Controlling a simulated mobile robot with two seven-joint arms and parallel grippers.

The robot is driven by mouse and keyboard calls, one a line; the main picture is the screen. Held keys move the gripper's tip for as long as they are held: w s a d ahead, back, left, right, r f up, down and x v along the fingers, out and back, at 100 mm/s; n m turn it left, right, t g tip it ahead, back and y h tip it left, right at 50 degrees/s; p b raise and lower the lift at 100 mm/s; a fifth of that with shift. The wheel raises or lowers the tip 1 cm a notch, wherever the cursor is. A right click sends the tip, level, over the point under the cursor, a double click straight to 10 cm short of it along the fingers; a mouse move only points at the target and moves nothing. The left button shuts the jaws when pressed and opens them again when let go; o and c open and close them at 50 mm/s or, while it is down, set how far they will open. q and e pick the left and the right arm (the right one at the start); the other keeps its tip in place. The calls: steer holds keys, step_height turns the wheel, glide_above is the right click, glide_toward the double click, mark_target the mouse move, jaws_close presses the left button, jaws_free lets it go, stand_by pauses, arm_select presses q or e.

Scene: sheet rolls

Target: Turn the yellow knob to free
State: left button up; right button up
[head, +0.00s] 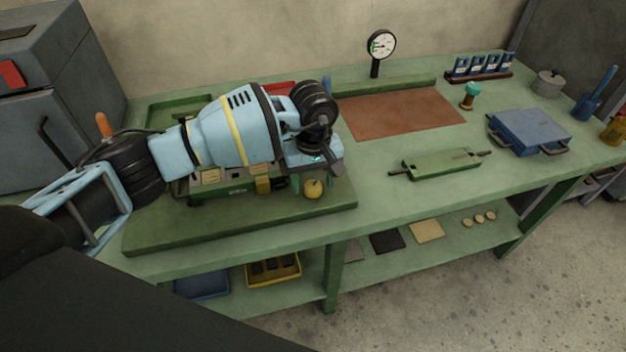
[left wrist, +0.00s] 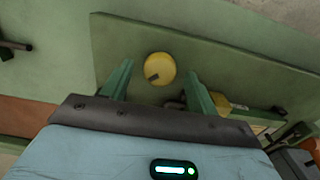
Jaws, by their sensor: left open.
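The yellow knob (head: 313,189) sits at the front right of the green machine (head: 230,188) on its dark green base plate (head: 240,225). In the left wrist view the knob (left wrist: 162,66) is round, with a dark mark toward its lower left edge. My left gripper (head: 312,180) is open just over the knob. In the left wrist view its two green fingers (left wrist: 159,70) stand on either side of the knob, with a visible gap to each. Most of the machine is hidden behind my left arm. My right gripper is not in view.
On the green bench stand a dial gauge (head: 381,45), a green roller piece (head: 441,163) and a blue box with handles (head: 528,131). A brown mat (head: 400,112) lies farther back. Trays, including a yellow one (head: 274,270), sit on the lower shelf.

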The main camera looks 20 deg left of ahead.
arm_select(q)
steer(key=shift+f, duration=0.4)
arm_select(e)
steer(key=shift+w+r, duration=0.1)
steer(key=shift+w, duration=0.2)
arm_select(q)
steer(key=c, duration=1)
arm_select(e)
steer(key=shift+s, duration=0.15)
